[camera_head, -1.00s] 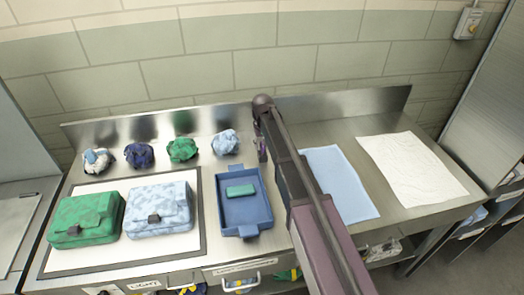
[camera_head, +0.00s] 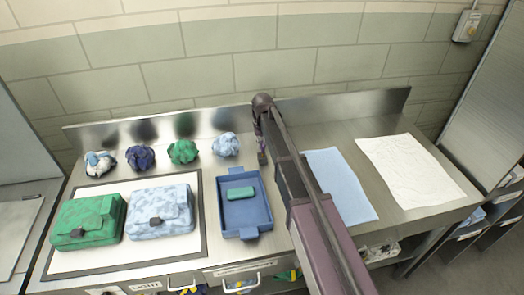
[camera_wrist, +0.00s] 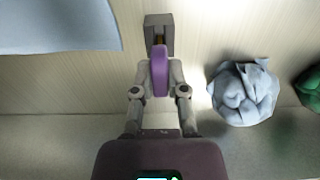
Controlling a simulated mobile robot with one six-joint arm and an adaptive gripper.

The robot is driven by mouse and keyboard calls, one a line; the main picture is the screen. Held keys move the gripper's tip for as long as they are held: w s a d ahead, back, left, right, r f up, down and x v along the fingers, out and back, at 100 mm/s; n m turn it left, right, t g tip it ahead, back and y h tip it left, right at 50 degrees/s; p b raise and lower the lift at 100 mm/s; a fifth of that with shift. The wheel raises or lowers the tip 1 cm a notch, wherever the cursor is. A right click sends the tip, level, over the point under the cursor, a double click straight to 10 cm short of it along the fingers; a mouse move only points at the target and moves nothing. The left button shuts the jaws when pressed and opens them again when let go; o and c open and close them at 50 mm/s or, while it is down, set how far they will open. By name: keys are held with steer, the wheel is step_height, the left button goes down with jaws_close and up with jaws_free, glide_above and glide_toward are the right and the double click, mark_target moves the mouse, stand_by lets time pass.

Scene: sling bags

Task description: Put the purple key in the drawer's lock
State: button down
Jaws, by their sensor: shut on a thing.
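In the wrist view, my gripper (camera_wrist: 159,88) is shut on the purple key (camera_wrist: 159,68), whose rounded purple head stands between the fingertips. A grey block (camera_wrist: 160,22) with a small brass-coloured part lies just beyond the key; I cannot tell whether the key touches or enters it. In the head view, my gripper (camera_head: 261,145) is at the back of the steel counter, right of the blue tray. A small grey-brown block (camera_head: 262,158) shows at its tip. Drawer fronts with handles (camera_head: 241,287) show at the bottom edge; no drawer lock can be made out.
The blue tray (camera_head: 243,232) holds a green case (camera_head: 240,193). A green bag (camera_head: 87,222) and a pale-blue bag (camera_head: 160,211) lie on a framed white mat (camera_head: 70,262). Several crumpled cloths (camera_head: 225,145) line the back. A blue cloth (camera_head: 340,185) and white cloth (camera_head: 410,170) lie right.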

steer(key=shift+r+p, duration=2)
steer(key=shift+r, duration=0.15)
step_height(320, 180, up, 8)
steer(key=p, duration=0.8)
steer(key=shift+r, duration=0.2)
